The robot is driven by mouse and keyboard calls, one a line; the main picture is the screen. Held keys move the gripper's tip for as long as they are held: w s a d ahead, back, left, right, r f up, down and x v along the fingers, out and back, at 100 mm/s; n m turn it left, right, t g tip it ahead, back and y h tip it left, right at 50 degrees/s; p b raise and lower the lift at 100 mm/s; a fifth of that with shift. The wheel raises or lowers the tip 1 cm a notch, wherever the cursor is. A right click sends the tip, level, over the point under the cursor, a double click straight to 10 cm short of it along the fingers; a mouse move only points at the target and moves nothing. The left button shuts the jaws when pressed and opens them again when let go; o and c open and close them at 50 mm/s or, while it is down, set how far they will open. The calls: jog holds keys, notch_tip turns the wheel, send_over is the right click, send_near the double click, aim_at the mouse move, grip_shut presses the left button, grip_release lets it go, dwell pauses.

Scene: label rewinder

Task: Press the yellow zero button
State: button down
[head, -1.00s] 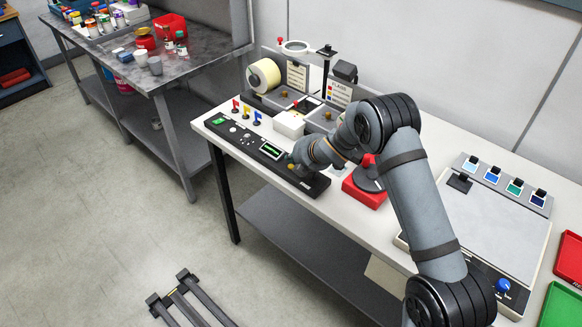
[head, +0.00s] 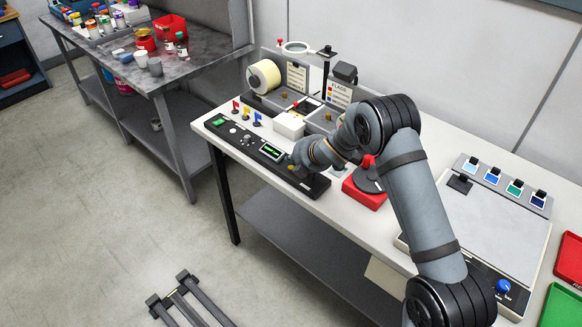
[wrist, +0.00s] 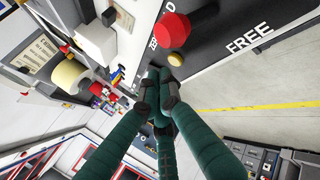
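The yellow zero button (wrist: 176,61) shows in the wrist view on a dark panel, beside lettering partly hidden by a red knob. My gripper (wrist: 162,88) has its green fingers drawn together with nothing between them. Their tips appear just beside the yellow button in that view; I cannot tell whether they touch it. In the head view my gripper (head: 297,164) is low over the right part of the black control panel (head: 314,186), where the wrist and fingers largely hide the button.
The red mushroom knob (wrist: 173,27) stands close to the yellow button. A white box (head: 289,124) and small coloured levers (head: 246,112) stand behind the panel. A red-based unit (head: 364,194) is right of my wrist. The rewinder's label roll (head: 265,76) is further back.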

aim_at(292, 168)
jog(key=shift+f, duration=0.15)
jog(key=shift+f+b, duration=0.35)
jog(key=shift+b, duration=0.3)
jog(key=shift+f+b, duration=0.35)
jog(key=shift+b, duration=0.1)
dwell(0.4)
jog(key=shift+r, duration=0.15)
jog(key=shift+r+p, duration=0.55)
jog(key=shift+r, duration=0.1)
jog(key=shift+r+p, duration=2)
jog(key=shift+r, duration=0.5)
jog(key=shift+d, duration=0.1)
